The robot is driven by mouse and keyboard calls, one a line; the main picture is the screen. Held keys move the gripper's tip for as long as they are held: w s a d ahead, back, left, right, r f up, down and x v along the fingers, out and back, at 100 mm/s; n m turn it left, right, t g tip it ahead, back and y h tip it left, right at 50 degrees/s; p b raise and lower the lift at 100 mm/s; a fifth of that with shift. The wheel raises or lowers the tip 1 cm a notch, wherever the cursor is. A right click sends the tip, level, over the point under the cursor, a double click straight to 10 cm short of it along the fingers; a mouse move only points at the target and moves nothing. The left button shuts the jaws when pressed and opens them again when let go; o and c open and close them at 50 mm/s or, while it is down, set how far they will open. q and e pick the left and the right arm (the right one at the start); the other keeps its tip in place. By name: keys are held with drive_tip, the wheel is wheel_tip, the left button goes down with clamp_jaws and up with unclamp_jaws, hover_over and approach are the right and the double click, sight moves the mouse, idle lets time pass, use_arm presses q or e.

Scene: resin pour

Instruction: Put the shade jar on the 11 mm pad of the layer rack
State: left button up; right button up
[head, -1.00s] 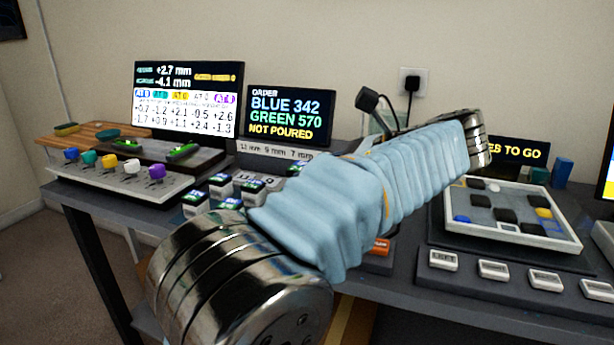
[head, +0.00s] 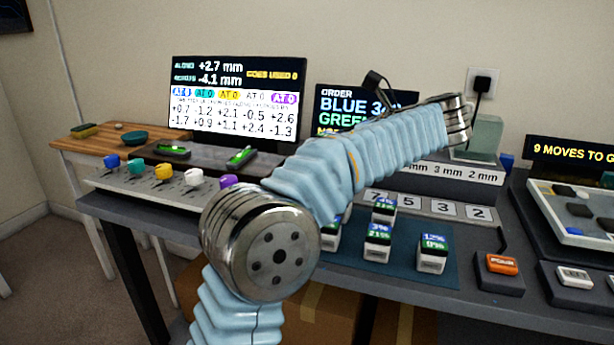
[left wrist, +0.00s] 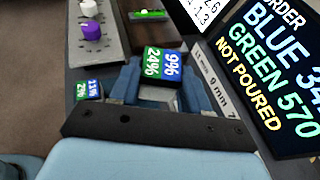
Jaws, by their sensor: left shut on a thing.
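In the left wrist view my left gripper (left wrist: 161,76) is shut on a shade jar (left wrist: 161,64) with a green and blue top reading 24% and 9%. The layer rack's label strip (left wrist: 212,88), showing 11 mm, 9 mm and part of a 7, is just right of the held jar. In the head view the rack's strip (head: 452,171) shows 3 mm and 2 mm, with pads (head: 443,208) numbered 7, 5, 3 and 2 before it. My arm hides the rack's left part, including the 11 mm pad, and the left gripper. My right gripper is out of view.
Several other shade jars (head: 433,252) stand on a dark blue mat (head: 400,275); one jar (left wrist: 88,91) is left of the gripper in the wrist view. A knob panel (head: 150,189) is at left, an orange-topped button (head: 502,265) at right. Screens (head: 238,97) stand behind.

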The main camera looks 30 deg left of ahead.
use_arm(q)
drive_tip(key=w+a+f, duration=0.7)
drive_tip(key=shift+a+f, duration=0.25)
drive_tip(key=shift+f, duration=0.05)
drive_tip(key=shift+w+a+f, duration=0.2)
drive_tip(key=shift+a+f, duration=0.05)
drive_tip(key=shift+f, duration=0.15)
wheel_tip(320, 180, down, 3)
drive_tip(key=shift+w+a+r+b, duration=0.1)
drive_tip(key=shift+w+a+b, duration=0.05)
drive_tip(key=shift+b, duration=0.4)
drive_tip(key=shift+f, duration=0.3)
drive_tip(key=shift+f, duration=0.15)
drive_tip(key=o, duration=0.8)
